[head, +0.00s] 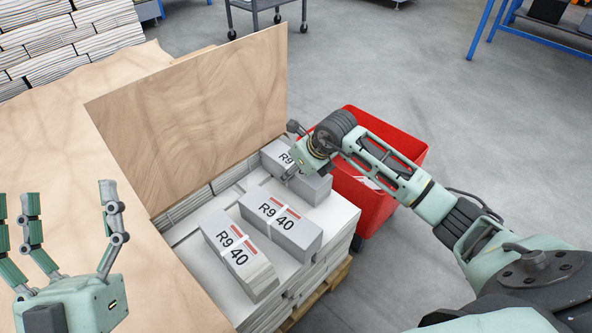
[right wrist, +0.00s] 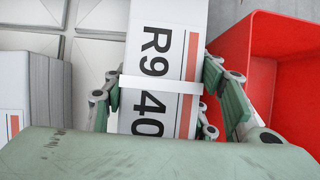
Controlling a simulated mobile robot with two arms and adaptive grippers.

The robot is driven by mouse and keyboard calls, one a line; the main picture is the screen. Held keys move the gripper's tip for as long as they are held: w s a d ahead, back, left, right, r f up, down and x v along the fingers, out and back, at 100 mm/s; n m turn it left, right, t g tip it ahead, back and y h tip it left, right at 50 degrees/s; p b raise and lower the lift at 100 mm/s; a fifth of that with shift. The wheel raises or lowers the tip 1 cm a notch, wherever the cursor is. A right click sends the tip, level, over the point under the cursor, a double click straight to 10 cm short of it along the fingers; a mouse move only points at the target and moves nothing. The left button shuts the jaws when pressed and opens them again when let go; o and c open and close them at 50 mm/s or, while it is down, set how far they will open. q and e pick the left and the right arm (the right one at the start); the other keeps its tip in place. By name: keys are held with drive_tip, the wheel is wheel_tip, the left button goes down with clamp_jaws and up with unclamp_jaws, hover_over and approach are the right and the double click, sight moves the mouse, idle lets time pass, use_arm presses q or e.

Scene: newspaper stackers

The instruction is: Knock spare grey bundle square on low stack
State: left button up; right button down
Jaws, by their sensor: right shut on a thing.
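My right gripper (head: 297,168) is shut on a grey bundle (head: 313,190) marked R9 40, at the far end of the low stack (head: 340,218). In the right wrist view, the fingers of my right gripper (right wrist: 158,88) press both long sides of this bundle (right wrist: 150,45), which has a white band and a red stripe. Its underside is hidden, so I cannot tell whether it touches the stack. A middle grey bundle (head: 281,228) and a near grey bundle (head: 238,262) lie on the stack at differing angles. My left gripper (head: 68,195) is open and empty at the lower left.
A red bin (head: 400,140) stands right beside the stack's far end. A tall wooden panel (head: 190,120) rises along the stack's left side. The pallet (head: 318,302) shows under the stack. Higher paper piles (head: 60,45) are at the upper left.

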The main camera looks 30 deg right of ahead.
use_arm(q)
drive_tip(key=shift+s+r+h, duration=0.3)
drive_tip(key=shift+s+r, duration=0.15)
use_arm(e)
drive_tip(key=shift+w+a+r, duration=0.1)
drive_tip(key=shift+w+r, duration=0.1)
drive_tip(key=shift+w, duration=0.2)
